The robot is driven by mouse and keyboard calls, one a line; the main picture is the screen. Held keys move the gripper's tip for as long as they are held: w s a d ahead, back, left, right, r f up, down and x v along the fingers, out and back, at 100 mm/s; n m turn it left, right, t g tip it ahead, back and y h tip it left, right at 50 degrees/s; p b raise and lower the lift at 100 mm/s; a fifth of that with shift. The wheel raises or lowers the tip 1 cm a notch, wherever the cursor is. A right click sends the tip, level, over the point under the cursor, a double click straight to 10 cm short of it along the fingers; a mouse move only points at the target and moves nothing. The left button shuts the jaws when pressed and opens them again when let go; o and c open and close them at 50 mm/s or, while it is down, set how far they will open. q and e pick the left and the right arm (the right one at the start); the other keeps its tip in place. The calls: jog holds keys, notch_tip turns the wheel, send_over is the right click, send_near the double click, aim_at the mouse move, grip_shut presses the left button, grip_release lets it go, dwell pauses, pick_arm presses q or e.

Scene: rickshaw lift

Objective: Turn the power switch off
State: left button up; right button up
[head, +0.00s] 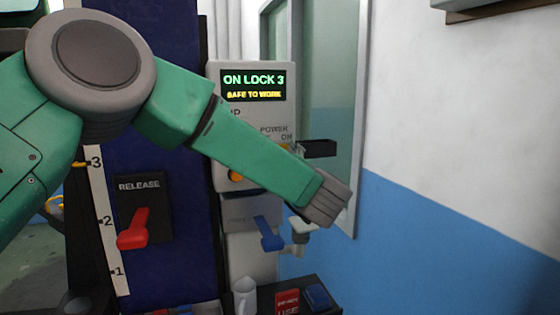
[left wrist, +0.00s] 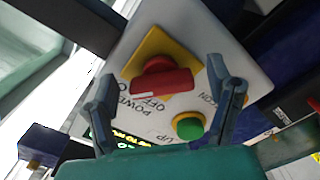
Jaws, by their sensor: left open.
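The grey control box (head: 228,75) has a display reading ON LOCK 3, SAFE TO WORK. In the head view my left forearm crosses it and hides the power switch. In the left wrist view the red switch handle (left wrist: 165,82) sits on a yellow plate (left wrist: 148,50). POWER, OFF and ON lettering is around it. The handle lies nearly level in the picture, with a white mark at its left end, near OFF. My left gripper (left wrist: 160,72) is open, one finger on each side of the handle. Contact cannot be told. My right gripper is out of view.
A green button (left wrist: 188,127) marked UP is close to the right finger in the wrist view. A red RELEASE lever (head: 133,230) is on the blue column. A blue lever (head: 268,234) hangs below the box. A dark shelf (head: 262,298) is underneath. The wall is at right.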

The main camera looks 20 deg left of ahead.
pick_arm(q)
jog(key=shift+w+a, duration=0.35)
jog(key=shift+w, duration=0.1)
jog(key=c, duration=1.2)
